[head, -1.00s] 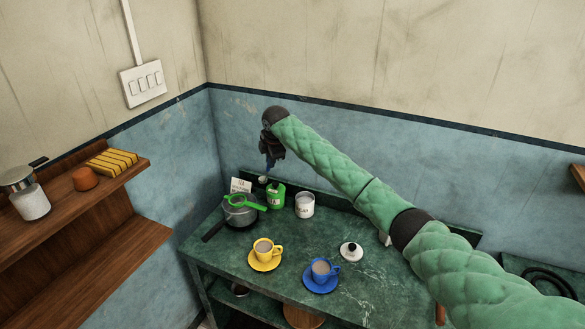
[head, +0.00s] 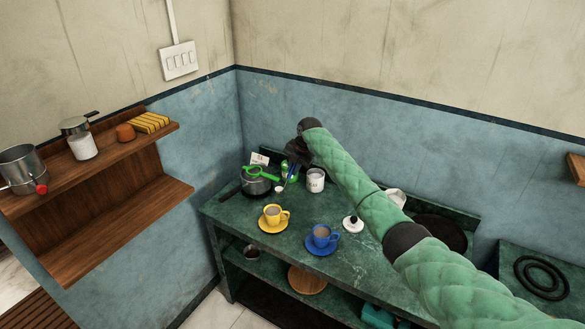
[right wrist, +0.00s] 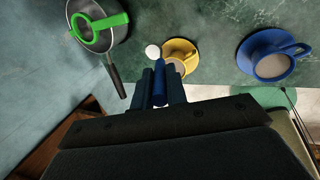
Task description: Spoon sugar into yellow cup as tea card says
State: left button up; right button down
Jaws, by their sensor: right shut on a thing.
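The yellow cup (head: 272,213) stands upright on a yellow saucer on the green counter, with brown liquid inside. My right gripper (head: 290,165) is shut on the blue handle of a spoon (head: 280,189). In the right wrist view, the spoon's bowl (right wrist: 152,52) looks white and heaped, beside the yellow cup (right wrist: 178,52); in the head view it appears behind and above the cup, apart from it. The white sugar jar (head: 316,181) stands open to the right of the spoon. The tea card (head: 259,158) stands at the back, its writing too small to read. My left gripper is out of view.
A wooden shelf (head: 120,150) is at left.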

jog(key=shift+s+r, duration=0.1)
jog(key=shift+s, duration=0.3)
jog(key=s+a+f+t+h+p, duration=0.1)
jog(key=s+a+f+t, duration=0.1)
jog(key=s, duration=0.3)
jog(key=shift+s+a+f+n+t, duration=0.25)
jog(key=shift+a+n+t, duration=0.15)
jog(key=shift+t, duration=0.3)
jog(key=s, duration=0.1)
jog(key=s+a+t, duration=0.1)
jog(key=s+h, duration=0.1)
jog(key=shift+a+f+t, duration=0.15)
jog(key=shift+f+t, duration=0.2)
jog(key=shift+t, duration=0.05)
jog(key=shift+s+a+f+n+t+h+b, duration=0.3)
jog(key=shift+s+f+t, duration=0.2)
jog(key=shift+s+t, duration=0.2)
jog(key=shift+s+a+f+n+t+h+b, duration=0.2)
jog(key=shift+s+a+f+t+b, duration=0.1)
jog(key=shift+s+f+t, duration=0.3)
